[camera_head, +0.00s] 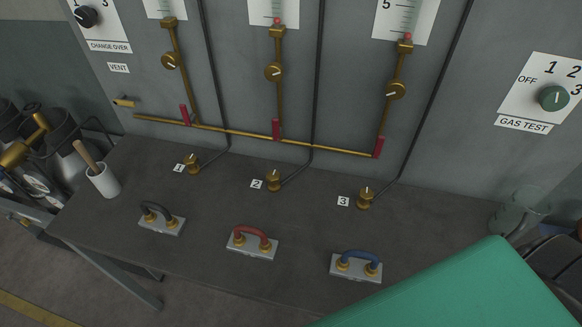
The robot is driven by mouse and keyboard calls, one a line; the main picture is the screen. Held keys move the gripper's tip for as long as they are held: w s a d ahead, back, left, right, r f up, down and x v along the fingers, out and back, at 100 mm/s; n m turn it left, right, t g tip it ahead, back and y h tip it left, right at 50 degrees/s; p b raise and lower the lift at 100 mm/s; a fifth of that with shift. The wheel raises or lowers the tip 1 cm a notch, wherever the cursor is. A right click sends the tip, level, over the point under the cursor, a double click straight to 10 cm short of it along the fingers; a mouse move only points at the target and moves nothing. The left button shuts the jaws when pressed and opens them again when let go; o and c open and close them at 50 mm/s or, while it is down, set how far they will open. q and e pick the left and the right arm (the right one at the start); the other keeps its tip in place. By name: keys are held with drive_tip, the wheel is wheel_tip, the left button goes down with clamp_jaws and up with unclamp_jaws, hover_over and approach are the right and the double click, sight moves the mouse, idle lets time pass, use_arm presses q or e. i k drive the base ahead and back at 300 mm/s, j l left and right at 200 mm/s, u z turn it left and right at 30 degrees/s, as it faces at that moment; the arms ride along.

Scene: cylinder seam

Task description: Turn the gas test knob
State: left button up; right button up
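The gas test knob (553,98) is a round green knob on a white dial plate (528,84) at the far right of the grey wall panel. The plate is marked OFF, 1, 2 and 3, and a GAS TEST label (523,125) sits below it. A short white mark shows on the knob's face; I cannot tell for sure which position it points to. Nothing touches the knob. Neither of my grippers can be made out in the head view.
A large teal surface (470,292) covers the lower right. A clear glass vessel (520,208) stands at the bench's right end. A CHANGE OVER knob (86,17) is at upper left.

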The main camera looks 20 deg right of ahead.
sight(554, 98)
drive_tip(key=z, duration=2.15)
